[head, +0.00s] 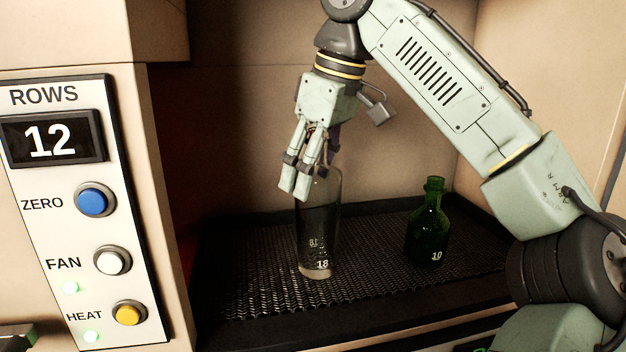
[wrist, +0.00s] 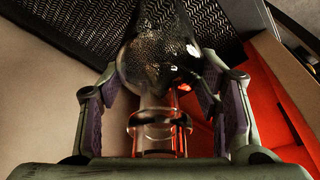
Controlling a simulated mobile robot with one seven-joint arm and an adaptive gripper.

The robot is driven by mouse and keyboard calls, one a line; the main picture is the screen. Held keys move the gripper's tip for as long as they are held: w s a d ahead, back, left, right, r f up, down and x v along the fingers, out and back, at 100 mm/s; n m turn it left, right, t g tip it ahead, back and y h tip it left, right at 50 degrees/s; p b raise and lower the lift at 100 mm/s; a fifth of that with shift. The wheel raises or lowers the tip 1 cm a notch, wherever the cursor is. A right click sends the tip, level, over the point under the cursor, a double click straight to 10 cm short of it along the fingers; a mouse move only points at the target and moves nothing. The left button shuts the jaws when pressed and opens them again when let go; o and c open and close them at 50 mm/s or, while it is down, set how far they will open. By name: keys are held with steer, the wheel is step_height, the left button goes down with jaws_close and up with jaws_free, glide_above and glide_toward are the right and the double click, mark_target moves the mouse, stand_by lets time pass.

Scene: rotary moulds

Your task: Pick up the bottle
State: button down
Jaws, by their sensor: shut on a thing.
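A clear glass bottle (head: 318,240) marked 18 stands upright, or nearly so, on or just above the black mesh shelf (head: 370,230) in the head view. My gripper (head: 300,188) is over its upper part and shut on its neck. The wrist view shows the clear bottle (wrist: 160,75) between the purple-padded fingers of my gripper (wrist: 165,115), its mouth ring towards the palm. Whether its base touches the mesh I cannot tell. A green bottle (head: 427,225) marked 19 or 10 stands upright on the shelf to the right, apart from my gripper.
A control panel (head: 85,210) on the left has a display reading 12, blue, white and yellow buttons, and green lights. Beige walls enclose the shelf at the back and sides. Bare mesh lies between the two bottles. A red surface (wrist: 265,90) shows in the wrist view.

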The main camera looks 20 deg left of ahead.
step_height(320, 180, up, 2)
steer(key=shift+r+p, duration=0.1)
steer(key=shift+p, duration=0.2)
steer(key=shift+s+d, duration=0.4)
steer(key=shift+s, duration=0.15)
steer(key=s+d+r+b, duration=0.1)
steer(key=s+d, duration=0.7)
steer(key=s, duration=0.4)
steer(key=shift+d, duration=0.15)
steer(key=shift+r, duration=0.2)
step_height(320, 180, up, 7)
steer(key=p, duration=0.9)
